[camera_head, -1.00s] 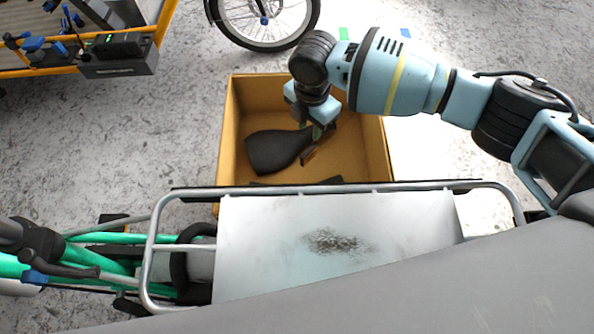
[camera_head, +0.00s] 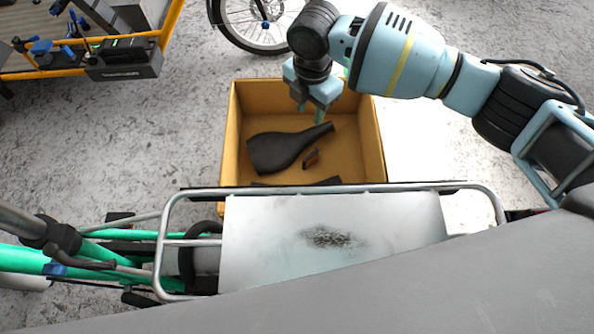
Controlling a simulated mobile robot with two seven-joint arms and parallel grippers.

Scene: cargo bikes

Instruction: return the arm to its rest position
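My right arm comes in from the right, bent, with its gripper (camera_head: 310,107) pointing down over the back part of a cardboard box. The two greenish fingertips look apart with nothing between them. In the box lies a dark, bottle-shaped part (camera_head: 278,152), its narrow neck pointing right toward the gripper but below it. A small brown piece (camera_head: 311,159) lies beside the neck. My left arm and gripper do not show.
The cardboard box (camera_head: 228,140) stands on the floor behind a cargo bike's metal rack (camera_head: 470,187) with a smudged pale plate (camera_head: 250,240). A bicycle wheel (camera_head: 262,45) and an orange-framed cart (camera_head: 165,30) are at the back. White floor area lies right of the box.

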